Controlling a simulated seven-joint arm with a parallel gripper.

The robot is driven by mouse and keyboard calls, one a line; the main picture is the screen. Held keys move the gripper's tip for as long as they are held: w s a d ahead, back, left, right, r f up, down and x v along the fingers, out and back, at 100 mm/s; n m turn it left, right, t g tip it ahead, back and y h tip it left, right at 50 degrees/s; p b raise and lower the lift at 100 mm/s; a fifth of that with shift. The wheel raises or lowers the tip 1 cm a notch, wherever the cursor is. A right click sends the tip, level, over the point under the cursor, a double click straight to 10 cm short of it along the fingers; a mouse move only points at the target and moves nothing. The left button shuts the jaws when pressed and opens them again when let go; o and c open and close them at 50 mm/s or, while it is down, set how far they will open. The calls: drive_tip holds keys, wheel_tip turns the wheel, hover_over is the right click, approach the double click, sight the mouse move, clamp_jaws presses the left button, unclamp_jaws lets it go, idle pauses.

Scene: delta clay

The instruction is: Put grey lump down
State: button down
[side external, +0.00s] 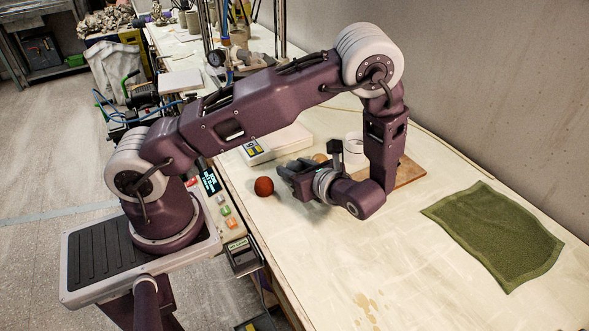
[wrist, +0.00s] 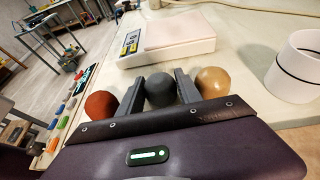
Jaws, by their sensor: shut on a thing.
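A dark grey lump (wrist: 160,88) sits between the two fingers of my gripper (wrist: 159,92) in the wrist view. My gripper is shut on it, and it shows in the side view (side external: 292,176) low over the table, pointing left. The grey lump is hidden by the gripper in the side view. I cannot tell whether the lump touches the table. A red-brown lump (side external: 264,187) lies just left of the fingers, also in the wrist view (wrist: 101,105). A tan lump (wrist: 212,82) lies just right of the fingers, partly visible in the side view (side external: 320,157).
A white scale (wrist: 165,42) with a pale pink top stands beyond the fingers. A white cylinder (wrist: 294,68) with a dark band stands at right. A wooden board (side external: 411,173) lies behind my wrist. A green cloth (side external: 497,234) lies at far right.

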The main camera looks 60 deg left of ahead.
wheel_tip(320, 180, up, 9)
drive_tip(key=shift+r, duration=0.1)
drive_tip(key=w+a+r+n+g, duration=0.1)
drive_tip(key=w+a+r, duration=0.1)
drive_tip(key=a, duration=0.1)
wheel_tip(320, 180, up, 3)
drive_tip(key=n+g+h, duration=0.1)
drive_tip(key=n+g, duration=0.2)
hover_over(283, 131)
drive_tip(key=shift+g, duration=0.3)
wheel_tip(283, 131, down, 9)
drive_tip(key=shift+a+f, duration=0.15)
drive_tip(key=shift+f, duration=0.35)
drive_tip(key=shift+f, duration=0.1)
drive_tip(key=c, duration=0.8)
unclamp_jaws()
